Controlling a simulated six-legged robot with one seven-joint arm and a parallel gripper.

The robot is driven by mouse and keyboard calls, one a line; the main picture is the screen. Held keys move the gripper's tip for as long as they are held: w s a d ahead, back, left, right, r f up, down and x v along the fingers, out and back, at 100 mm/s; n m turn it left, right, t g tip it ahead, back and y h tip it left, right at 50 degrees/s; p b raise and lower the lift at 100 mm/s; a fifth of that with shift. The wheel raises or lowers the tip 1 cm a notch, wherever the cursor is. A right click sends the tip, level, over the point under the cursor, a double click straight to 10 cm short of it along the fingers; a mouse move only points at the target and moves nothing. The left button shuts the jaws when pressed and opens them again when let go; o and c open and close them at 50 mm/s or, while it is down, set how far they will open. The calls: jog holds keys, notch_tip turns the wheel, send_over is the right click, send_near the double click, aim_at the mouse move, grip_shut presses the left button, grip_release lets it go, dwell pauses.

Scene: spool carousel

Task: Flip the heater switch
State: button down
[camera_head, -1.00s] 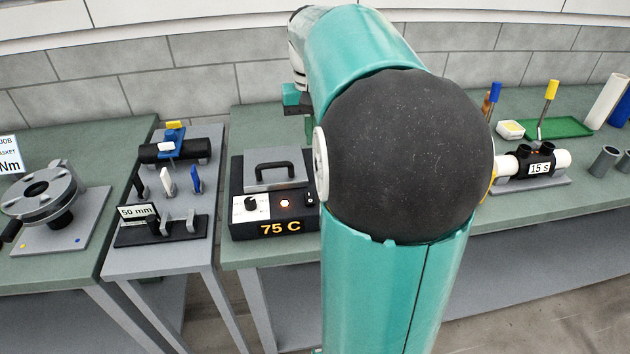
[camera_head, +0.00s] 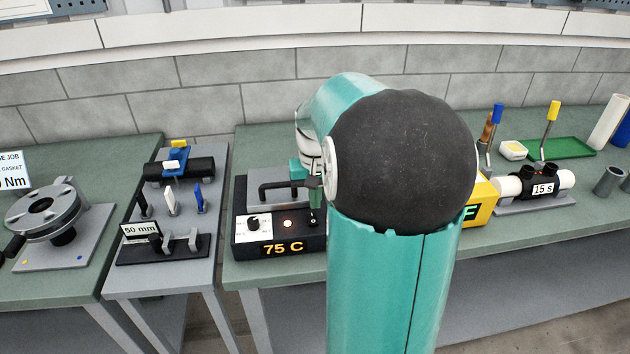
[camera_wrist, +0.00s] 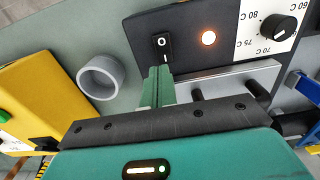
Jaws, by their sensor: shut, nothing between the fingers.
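The heater (camera_head: 279,229) is a black box with a grey lid and handle, labelled 75 C, on the green bench in the head view. Its front panel carries a dial (camera_head: 254,224) and a lit lamp (camera_head: 288,223); the lamp glows orange in the wrist view (camera_wrist: 208,38). The black rocker switch (camera_wrist: 162,44), marked O and I, sits beside the lamp. My gripper (camera_wrist: 158,74) is shut and empty, its green fingertips right at the I end of the switch. I cannot tell whether they touch it. In the head view, the gripper (camera_head: 314,200) is above the panel's right end.
A yellow box (camera_head: 482,206) stands right of the heater, partly behind my arm. A grey ring or cup (camera_wrist: 99,78) lies between them in the wrist view. A 15 s device (camera_head: 540,186) and green tray (camera_head: 562,147) are farther right. A 50 mm fixture (camera_head: 165,246) stands left.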

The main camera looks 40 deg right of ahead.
aim_at(315, 213)
jog(key=shift+f, duration=0.7)
jog(key=shift+w+f+g, duration=0.15)
jog(key=shift+f+g, duration=0.15)
jog(key=shift+f, duration=0.05)
jog(key=shift+s+r, duration=0.1)
jog(key=shift+s, duration=0.1)
jog(key=shift+s+a+r, duration=0.3)
jog(key=shift+s+a, duration=0.1)
jog(key=shift+s, duration=0.1)
jog(key=shift+r, duration=0.1)
notch_tip(315, 213, up, 14)
jog(key=shift+w+d+f, duration=0.2)
jog(key=shift+w+d, duration=0.1)
jog(key=shift+w, duration=0.15)
